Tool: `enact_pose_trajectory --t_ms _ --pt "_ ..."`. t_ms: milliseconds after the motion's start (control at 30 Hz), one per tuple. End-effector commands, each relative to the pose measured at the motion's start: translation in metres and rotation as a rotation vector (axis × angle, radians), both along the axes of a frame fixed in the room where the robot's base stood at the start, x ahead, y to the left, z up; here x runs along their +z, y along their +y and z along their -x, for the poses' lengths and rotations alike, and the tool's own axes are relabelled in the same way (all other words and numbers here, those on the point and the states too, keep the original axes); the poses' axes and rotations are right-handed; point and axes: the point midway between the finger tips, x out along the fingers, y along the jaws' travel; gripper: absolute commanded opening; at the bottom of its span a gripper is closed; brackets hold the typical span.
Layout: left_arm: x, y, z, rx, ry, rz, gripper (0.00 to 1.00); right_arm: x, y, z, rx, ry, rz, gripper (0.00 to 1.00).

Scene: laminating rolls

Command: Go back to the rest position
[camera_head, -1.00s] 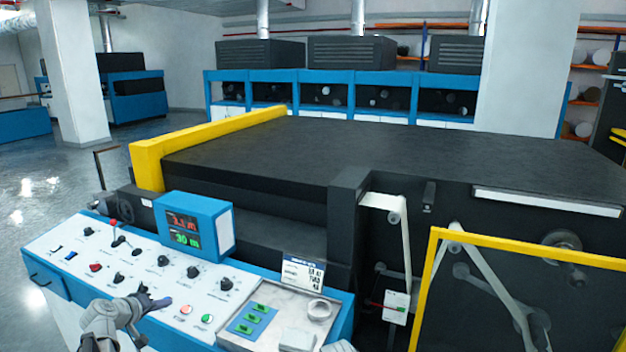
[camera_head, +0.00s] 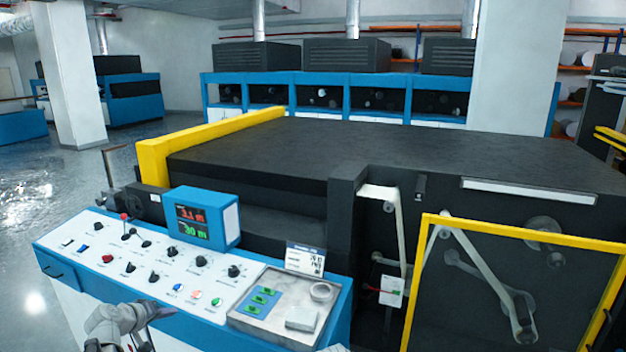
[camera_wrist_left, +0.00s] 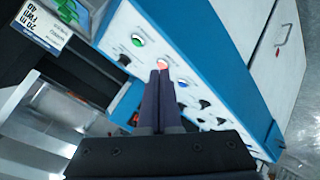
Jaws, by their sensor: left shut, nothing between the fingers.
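My left gripper (camera_head: 168,312) shows at the lower left of the head view, by the front edge of the control panel (camera_head: 75,235). It is shut and empty. In the left wrist view its two dark fingers (camera_wrist_left: 160,75) lie together, with the tips in front of the red button (camera_wrist_left: 162,62); I cannot tell the gap to the panel. The blue button (camera_head: 178,287), the red button and the green button (camera_head: 215,302) are uncovered in the head view. My right gripper is not in view.
A blue display box (camera_head: 203,218) stands up from the panel's back. A metal tray (camera_head: 255,318) with green pieces, a white roll and a pale block is at the panel's right. The large dark machine (camera_head: 300,155) with yellow guards is behind. Open floor (camera_head: 30,185) lies left.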

Motion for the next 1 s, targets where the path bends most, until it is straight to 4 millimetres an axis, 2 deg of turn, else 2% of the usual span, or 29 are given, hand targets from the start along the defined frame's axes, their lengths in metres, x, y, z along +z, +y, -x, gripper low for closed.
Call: enact_pose_trajectory --t_ms 267,467,533,667,700,800,900,1000 --pt "-0.014 -0.058 0.008 -0.106 0.079 -0.031 0.0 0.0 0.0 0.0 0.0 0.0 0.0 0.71" --pt "-0.033 -0.125 0.027 -0.237 0.184 -0.083 0.0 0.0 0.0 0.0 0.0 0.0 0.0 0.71" --pt "-0.041 -0.157 0.04 -0.3 0.236 -0.113 0.0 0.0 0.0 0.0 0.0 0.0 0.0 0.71" --pt "-0.06 -0.226 0.081 -0.449 0.368 -0.205 0.0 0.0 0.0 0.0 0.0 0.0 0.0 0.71" --pt "-0.066 -0.246 0.097 -0.497 0.414 -0.243 0.0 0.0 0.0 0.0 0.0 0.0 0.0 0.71" --pt "-0.077 -0.286 0.139 -0.601 0.523 -0.342 0.0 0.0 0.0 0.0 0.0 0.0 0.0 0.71" --pt "-0.084 -0.313 0.179 -0.682 0.619 -0.448 0.0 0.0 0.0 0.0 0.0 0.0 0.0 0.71" --pt "-0.087 -0.329 0.212 -0.736 0.694 -0.548 0.0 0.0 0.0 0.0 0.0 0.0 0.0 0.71"
